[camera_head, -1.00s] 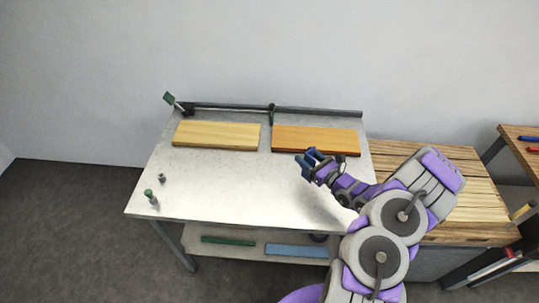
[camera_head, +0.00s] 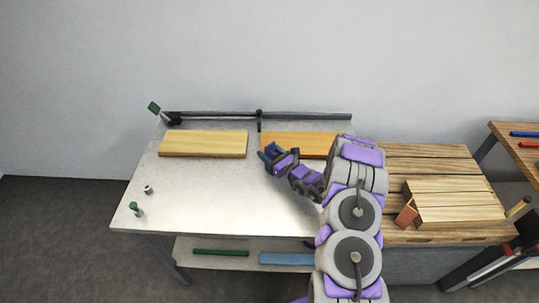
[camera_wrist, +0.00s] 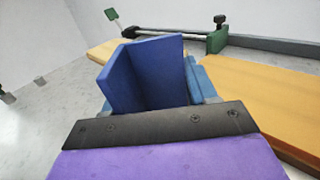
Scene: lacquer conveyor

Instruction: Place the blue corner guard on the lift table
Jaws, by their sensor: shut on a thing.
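My gripper (camera_head: 273,155) is shut on the blue corner guard (camera_wrist: 152,72), an L-shaped piece with two flat faces that stands up between the fingers in the wrist view. In the head view the guard (camera_head: 272,149) is small and partly merged with the fingers. It is held over the grey-white table (camera_head: 200,195), by the front left part of the orange board (camera_head: 300,142). The wooden-slatted surface (camera_head: 430,157) at right may be the lift table; I cannot tell for certain. A stack of planks (camera_head: 455,203) with an orange-brown block (camera_head: 407,214) at its left end is on it.
A yellow board (camera_head: 203,144) lies left of the orange one. A dark rail (camera_head: 220,115) runs along the back. Two small posts, one green-topped (camera_head: 135,208), stand at front left. Green (camera_head: 220,252) and blue (camera_head: 287,258) strips lie on the lower shelf. The table's middle is clear.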

